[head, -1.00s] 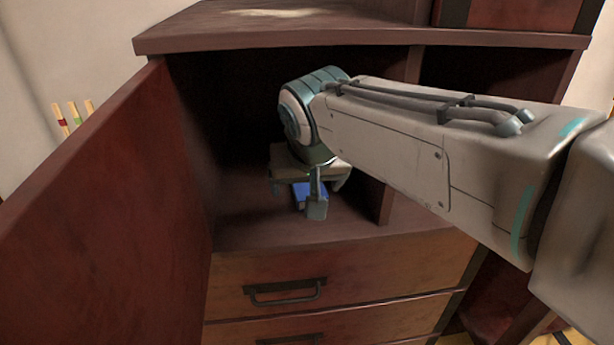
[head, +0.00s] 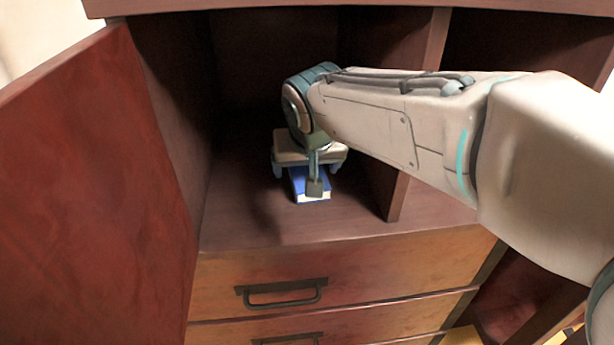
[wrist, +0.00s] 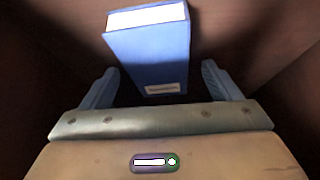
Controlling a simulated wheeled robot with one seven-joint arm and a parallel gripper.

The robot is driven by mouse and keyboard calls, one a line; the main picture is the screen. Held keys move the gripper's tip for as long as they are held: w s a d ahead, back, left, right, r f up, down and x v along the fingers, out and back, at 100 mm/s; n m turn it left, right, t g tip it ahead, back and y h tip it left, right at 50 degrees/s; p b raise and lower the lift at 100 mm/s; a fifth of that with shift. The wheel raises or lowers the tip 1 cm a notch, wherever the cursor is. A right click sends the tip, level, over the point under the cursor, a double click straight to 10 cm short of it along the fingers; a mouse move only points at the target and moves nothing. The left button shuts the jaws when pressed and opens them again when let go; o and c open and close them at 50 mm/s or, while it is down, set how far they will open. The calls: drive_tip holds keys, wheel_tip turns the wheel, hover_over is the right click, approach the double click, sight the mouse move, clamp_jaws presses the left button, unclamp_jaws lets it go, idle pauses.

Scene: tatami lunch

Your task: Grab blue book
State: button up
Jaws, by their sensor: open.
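The blue book (head: 311,193) lies on the floor of the open cabinet compartment, its white page edge facing the front. My gripper (head: 306,172) is inside the compartment, pointing down above the book, and hides its rear part. In the wrist view the blue book (wrist: 150,50) shows its blue cover, a small pale label and white pages at its far end. The open fingers of my gripper (wrist: 160,88) stand apart, one to each side of the book's near end. I see no finger clearly touching it.
The open cabinet door (head: 95,190) stands on the left. A vertical divider (head: 415,120) is close to the right of my gripper. The cabinet top is above, and drawers with dark handles (head: 282,292) are below. The compartment floor around the book is bare.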

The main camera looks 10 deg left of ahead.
drive_tip(key=shift+w+f, duration=0.15)
drive_tip(key=shift+f, duration=0.15)
drive_tip(key=shift+r, duration=0.1)
drive_tip(key=c, duration=1)
drive_tip(key=shift+c, duration=0.6)
drive_tip(key=shift+r, duration=0.15)
